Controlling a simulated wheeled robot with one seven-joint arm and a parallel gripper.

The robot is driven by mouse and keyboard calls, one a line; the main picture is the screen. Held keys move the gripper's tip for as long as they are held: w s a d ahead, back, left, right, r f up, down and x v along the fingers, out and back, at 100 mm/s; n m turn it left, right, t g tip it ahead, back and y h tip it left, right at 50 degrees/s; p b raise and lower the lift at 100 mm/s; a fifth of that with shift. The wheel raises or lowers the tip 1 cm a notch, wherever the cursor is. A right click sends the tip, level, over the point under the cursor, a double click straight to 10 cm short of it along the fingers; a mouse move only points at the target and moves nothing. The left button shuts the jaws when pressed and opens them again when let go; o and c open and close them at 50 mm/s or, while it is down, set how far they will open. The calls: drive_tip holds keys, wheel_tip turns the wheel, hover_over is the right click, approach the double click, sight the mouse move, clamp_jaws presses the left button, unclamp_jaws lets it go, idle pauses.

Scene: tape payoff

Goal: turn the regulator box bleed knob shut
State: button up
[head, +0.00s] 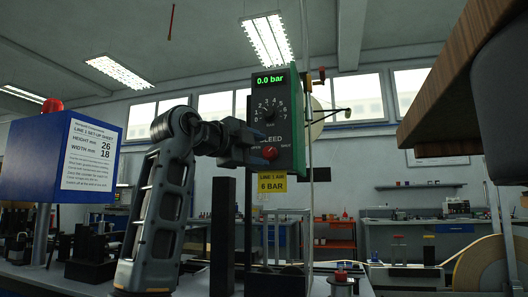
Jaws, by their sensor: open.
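The regulator box (296,130) is green with a dark front panel, mounted upright on a post right of my arm. Its display (270,79) reads 0.0 bar in green. A dial (269,108) with a pointer and numbered scale sits below the display. The red bleed knob (269,152) is near the bottom of the panel, under the word BLEED. My gripper (258,146) is open with its fingers at the knob's left side. I cannot tell whether they touch it.
A yellow "LINE 1 AIR 6 BAR" label (271,183) hangs under the box. A blue box with a setup sheet (90,158) stands at left. Dark posts (223,235) rise below my gripper. A wooden-edged surface (465,65) juts in at upper right. A tape roll (482,265) is at lower right.

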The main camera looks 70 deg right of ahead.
drive_tip(key=shift+v, duration=2.3)
